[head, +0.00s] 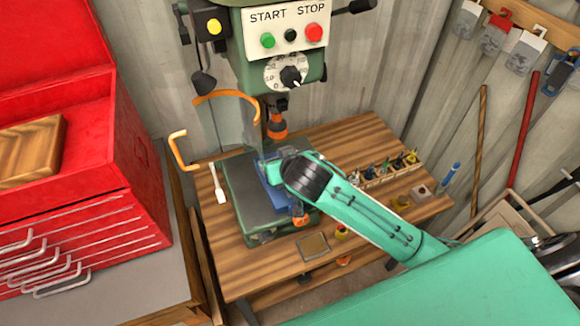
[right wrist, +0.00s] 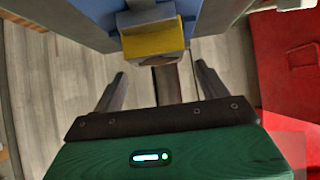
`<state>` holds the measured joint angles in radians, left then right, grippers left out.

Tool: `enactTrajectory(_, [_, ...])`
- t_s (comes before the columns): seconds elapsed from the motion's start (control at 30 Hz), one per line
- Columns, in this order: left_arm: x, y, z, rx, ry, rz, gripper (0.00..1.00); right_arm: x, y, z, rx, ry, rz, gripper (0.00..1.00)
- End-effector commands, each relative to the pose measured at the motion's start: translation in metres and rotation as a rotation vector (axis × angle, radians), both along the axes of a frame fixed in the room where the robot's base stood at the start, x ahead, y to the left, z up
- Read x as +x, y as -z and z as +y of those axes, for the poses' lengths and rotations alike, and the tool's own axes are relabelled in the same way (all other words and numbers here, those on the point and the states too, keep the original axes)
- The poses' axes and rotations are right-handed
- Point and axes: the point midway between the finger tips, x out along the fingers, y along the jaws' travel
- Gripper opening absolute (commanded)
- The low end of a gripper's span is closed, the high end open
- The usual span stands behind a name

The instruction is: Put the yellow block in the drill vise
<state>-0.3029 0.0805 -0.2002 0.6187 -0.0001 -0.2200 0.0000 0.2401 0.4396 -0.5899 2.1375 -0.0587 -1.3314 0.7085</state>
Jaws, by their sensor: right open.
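The yellow block (right wrist: 153,42) is in the right wrist view, at the top centre. It sits between blue parts of the drill vise (right wrist: 98,12); whether both jaws touch it I cannot tell. In the head view the blue vise (head: 270,197) stands on the drill press base, partly covered by my right arm, and the block is hidden. My left gripper is not in view.
The drill press head (head: 275,45) with its chuck and a clear guard (head: 232,115) hangs above the vise. A red tool chest (head: 75,175) stands at left. Small tools in a wooden rack (head: 392,170) and a small tray (head: 313,246) lie on the wooden table (head: 225,258).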

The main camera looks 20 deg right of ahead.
Motion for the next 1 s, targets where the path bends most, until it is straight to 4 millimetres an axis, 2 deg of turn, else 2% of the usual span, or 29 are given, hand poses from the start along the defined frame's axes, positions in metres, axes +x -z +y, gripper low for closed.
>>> enactTrajectory(0.03, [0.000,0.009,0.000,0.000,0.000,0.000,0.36,-0.007,0.000,0.001,0.004,-0.002,-0.002,0.76])
enactTrajectory(0.2, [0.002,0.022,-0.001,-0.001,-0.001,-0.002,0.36,-0.033,-0.019,0.000,0.004,-0.002,-0.002,0.76])
enactTrajectory(0.5, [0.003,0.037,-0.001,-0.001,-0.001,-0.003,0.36,-0.073,-0.053,-0.002,0.003,-0.001,-0.002,0.76])
enactTrajectory(0.7, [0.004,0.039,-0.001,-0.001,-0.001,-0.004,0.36,-0.085,-0.062,-0.003,0.001,0.000,0.001,0.76])
enactTrajectory(1.0, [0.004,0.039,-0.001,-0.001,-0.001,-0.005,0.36,-0.087,-0.064,-0.003,0.001,0.000,0.001,0.76])
